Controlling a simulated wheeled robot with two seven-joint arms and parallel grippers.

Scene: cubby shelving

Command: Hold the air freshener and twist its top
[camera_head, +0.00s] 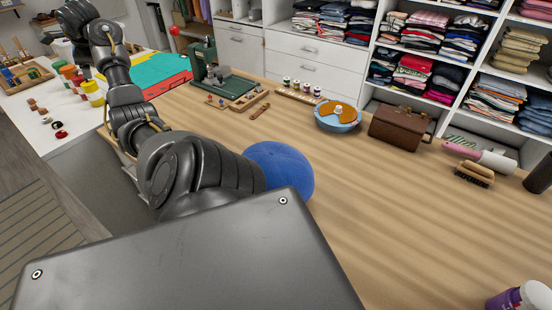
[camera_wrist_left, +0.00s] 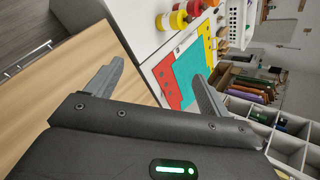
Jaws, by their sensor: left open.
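The container does not show in that view. My right gripper is not in view.
The wooden counter (camera_head: 400,220) is largely clear in the middle. A blue ball (camera_head: 280,170) sits beside my left arm. Shelves of folded clothes stand behind.

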